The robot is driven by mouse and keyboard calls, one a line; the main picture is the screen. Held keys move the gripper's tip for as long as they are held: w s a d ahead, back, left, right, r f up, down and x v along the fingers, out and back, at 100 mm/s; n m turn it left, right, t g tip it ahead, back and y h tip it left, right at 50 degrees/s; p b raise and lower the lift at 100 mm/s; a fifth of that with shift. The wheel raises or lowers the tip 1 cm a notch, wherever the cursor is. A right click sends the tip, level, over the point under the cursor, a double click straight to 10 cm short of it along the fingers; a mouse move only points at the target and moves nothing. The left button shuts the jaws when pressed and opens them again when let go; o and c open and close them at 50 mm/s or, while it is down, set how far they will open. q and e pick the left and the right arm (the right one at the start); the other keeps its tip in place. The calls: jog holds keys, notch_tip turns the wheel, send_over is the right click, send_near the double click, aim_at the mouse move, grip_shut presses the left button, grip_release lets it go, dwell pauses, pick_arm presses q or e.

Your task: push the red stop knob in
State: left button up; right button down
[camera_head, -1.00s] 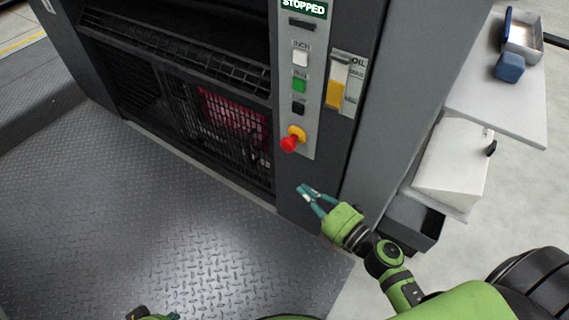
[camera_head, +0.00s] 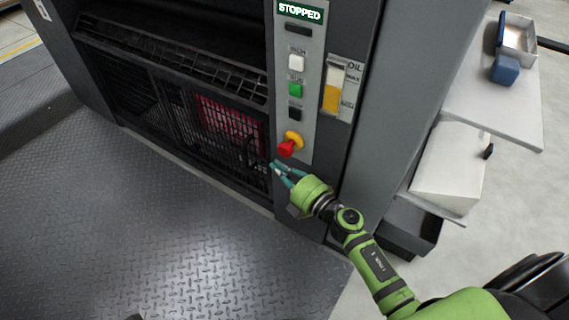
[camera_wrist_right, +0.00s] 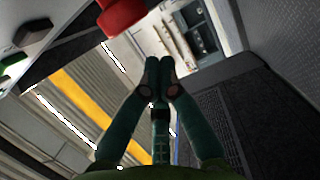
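The red stop knob (camera_head: 286,149) stands out from a yellow collar (camera_head: 295,137) low on the light grey control strip (camera_head: 309,110) of the machine. My right gripper (camera_head: 274,165) is just below and slightly left of the knob, apart from it. In the right wrist view the red knob (camera_wrist_right: 121,14) shows at the top edge, partly cut off, above and left of the fingertips. There the two fingers of my right gripper (camera_wrist_right: 160,62) meet at the tips with nothing between them. My left gripper is not in view.
Above the knob are a black button (camera_head: 295,114), a green button (camera_head: 296,90) and a white button (camera_head: 297,63). A sign (camera_head: 300,12) reads STOPPED. An oil gauge (camera_head: 333,98) is right of the strip. A dark mesh guard (camera_head: 180,105) lies left.

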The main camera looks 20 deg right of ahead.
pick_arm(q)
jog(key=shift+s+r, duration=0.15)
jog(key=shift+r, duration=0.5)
pick_arm(e)
jog(key=shift+w+d, duration=0.65)
jog(key=shift+d, duration=0.25)
